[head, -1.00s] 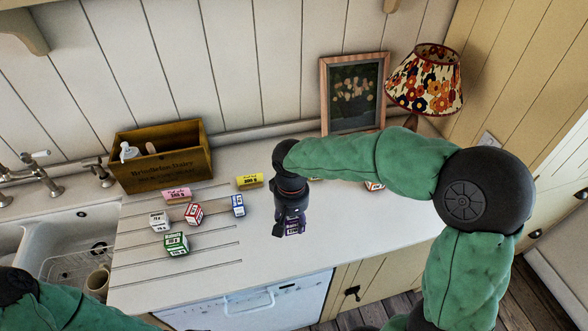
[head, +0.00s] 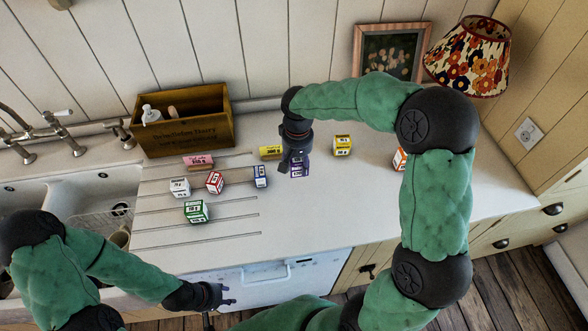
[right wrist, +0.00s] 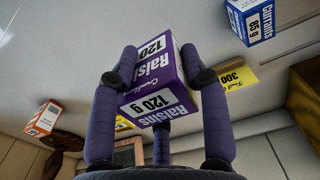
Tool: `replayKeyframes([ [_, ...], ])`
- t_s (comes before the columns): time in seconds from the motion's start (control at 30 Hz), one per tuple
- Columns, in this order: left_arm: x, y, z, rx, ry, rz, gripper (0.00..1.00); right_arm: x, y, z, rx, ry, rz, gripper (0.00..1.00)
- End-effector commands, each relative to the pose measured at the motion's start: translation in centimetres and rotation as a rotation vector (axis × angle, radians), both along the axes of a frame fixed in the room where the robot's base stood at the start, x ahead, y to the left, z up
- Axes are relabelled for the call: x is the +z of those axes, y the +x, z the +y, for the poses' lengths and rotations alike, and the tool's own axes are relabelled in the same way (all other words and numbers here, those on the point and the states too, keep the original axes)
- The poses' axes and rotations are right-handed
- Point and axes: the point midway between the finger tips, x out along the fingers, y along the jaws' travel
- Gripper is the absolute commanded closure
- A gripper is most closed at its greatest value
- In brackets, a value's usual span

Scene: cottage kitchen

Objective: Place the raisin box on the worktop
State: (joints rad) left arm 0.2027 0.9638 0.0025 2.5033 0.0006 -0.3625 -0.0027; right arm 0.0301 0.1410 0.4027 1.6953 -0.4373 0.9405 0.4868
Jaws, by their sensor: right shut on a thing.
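The purple raisin box (right wrist: 158,85) is between the fingers of my right gripper (right wrist: 160,82) in the right wrist view, its "Raisins 120 g" label showing. In the head view the raisin box (head: 299,168) shows just below my right gripper (head: 297,160), over the middle of the white worktop (head: 330,205). My right gripper is shut on it. I cannot tell whether the box touches the worktop. My left gripper (head: 225,294) is low in front of the worktop edge, empty, with its fingers spread apart.
Several small boxes, including a green one (head: 196,211) and a blue currants box (head: 261,177), stand to the left. A yellow box (head: 342,145) and an orange-white box (head: 400,159) stand to the right. A wooden crate (head: 185,125), sink (head: 90,190) and lamp (head: 470,58) flank the worktop.

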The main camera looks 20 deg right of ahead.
Motion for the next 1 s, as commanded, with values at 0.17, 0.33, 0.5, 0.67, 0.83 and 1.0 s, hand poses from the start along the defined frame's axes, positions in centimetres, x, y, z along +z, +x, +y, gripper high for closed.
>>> replayKeyframes([
  [0.17, -0.7, 0.0, 0.0, 0.000, 0.000, 0.000, 0.60, -3.4, 2.4, -0.3, -0.001, 0.000, 0.004, 0.90],
  [0.33, -0.9, 0.0, 0.0, 0.000, 0.000, 0.000, 0.60, -4.7, 3.6, -0.5, -0.001, 0.001, 0.003, 0.90],
  [0.5, -1.0, 0.0, 0.0, 0.000, 0.000, 0.000, 0.60, -5.4, 4.2, -0.6, -0.001, 0.000, 0.002, 0.90],
  [0.67, -1.5, 0.0, 0.0, 0.000, 0.000, 0.000, 0.60, -7.5, 4.3, -0.6, 0.000, 0.000, 0.004, 0.90],
  [0.83, -1.8, 0.0, 0.0, 0.000, 0.000, 0.000, 0.60, -8.7, 4.4, -0.6, 0.001, 0.000, 0.002, 0.90],
  [1.0, -1.7, 0.0, 0.0, 0.000, 0.000, 0.000, 0.60, -8.6, 4.4, -0.6, 0.000, 0.000, 0.001, 0.90],
])
